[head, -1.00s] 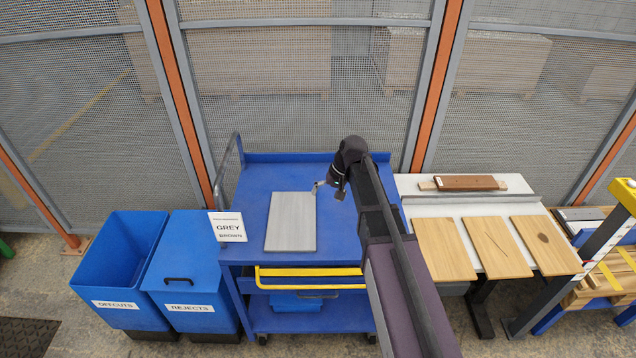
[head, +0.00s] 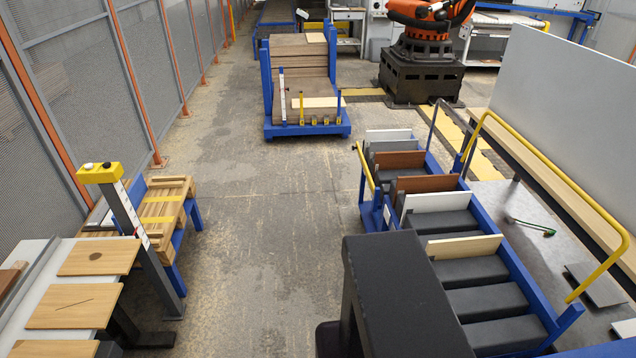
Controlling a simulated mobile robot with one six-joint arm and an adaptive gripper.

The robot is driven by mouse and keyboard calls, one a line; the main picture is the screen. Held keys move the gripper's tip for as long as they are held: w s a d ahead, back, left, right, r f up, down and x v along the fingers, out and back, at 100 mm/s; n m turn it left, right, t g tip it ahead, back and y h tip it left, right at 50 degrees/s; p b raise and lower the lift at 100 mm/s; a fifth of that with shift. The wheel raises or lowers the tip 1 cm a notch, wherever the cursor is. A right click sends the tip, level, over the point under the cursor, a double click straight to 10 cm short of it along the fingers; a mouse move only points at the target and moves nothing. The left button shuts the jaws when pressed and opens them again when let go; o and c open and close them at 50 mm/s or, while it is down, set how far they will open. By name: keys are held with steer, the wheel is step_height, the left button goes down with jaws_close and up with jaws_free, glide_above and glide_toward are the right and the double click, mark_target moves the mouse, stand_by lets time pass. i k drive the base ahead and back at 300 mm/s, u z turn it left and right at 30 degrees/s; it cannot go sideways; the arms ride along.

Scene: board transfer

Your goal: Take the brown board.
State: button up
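Two reddish-brown boards stand on edge in a blue slotted rack (head: 517,262) at the right: one farther back (head: 398,160) and one nearer (head: 427,184). Part of another brown piece (head: 10,277) shows on the white-topped table at the left edge. The rack also holds a whitish board at its far end (head: 388,135), a white board (head: 437,201) and a cream board (head: 464,247). My gripper is outside this view. Only a dark part of my arm shows at the bottom, covering the rack's near left side.
Wooden boards (head: 98,261) lie on the left table, beside a post with a yellow top (head: 99,173). A blue trolley (head: 310,130) with stacked sheets stands farther back, near an orange robot (head: 430,12). The middle floor is clear. A yellow rail (head: 560,180) runs at right.

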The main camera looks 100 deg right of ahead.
mark_target(447, 182)
steer(key=z, duration=1)
steer(key=k, duration=0.2)
steer(key=z, duration=2.85)
